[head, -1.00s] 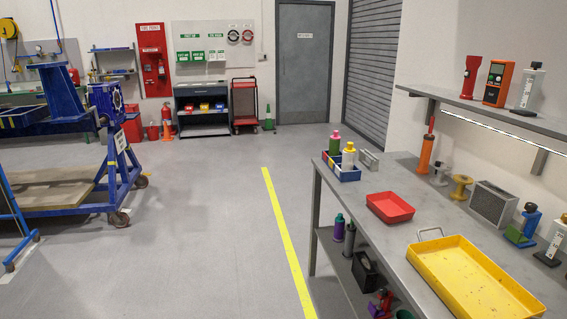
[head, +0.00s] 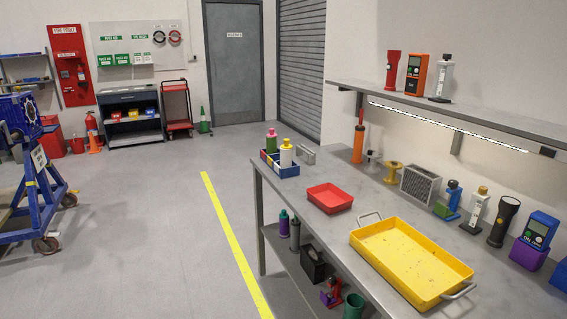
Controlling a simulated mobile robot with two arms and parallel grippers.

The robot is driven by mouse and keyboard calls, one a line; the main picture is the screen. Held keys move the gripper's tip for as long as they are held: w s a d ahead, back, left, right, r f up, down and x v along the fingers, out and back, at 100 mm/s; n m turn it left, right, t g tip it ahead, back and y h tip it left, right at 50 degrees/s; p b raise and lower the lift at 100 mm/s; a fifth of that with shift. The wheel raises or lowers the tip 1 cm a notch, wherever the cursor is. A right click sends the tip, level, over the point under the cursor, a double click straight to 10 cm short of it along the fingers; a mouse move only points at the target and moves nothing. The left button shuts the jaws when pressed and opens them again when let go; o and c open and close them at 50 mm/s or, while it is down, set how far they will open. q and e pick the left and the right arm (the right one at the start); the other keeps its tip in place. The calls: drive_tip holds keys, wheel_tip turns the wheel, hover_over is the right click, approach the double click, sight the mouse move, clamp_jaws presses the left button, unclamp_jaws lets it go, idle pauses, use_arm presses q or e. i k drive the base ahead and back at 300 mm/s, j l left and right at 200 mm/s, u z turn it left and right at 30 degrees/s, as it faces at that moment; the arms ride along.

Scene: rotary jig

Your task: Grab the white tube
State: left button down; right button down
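No plain white tube stands out clearly. Several white items show: a white bottle with a yellow cap (head: 286,155) stands upright in a small blue caddy (head: 287,172) at the bench's far left end. An upright white tool with a dark base (head: 442,80) stands on the wall shelf. A similar white tool with a tan top (head: 476,208) stands at the back of the bench. I cannot tell which of these is the tube. Neither of my grippers is in view.
The workbench (head: 370,205) bears a red tray (head: 330,198), a large yellow tray (head: 412,262), a grey box (head: 420,184) and a black torch (head: 504,222). The shelf (head: 470,114) runs above its back. Open floor (head: 150,225) with a yellow line (head: 226,232) lies left.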

sight(285, 154)
drive_tip(key=z, duration=0.25)
drive_tip(key=i+j+z, duration=0.25)
drive_tip(key=z, duration=0.25)
drive_tip(key=i+j+z, duration=0.15)
drive_tip(key=j+z, duration=0.2)
drive_tip(key=z, duration=0.15)
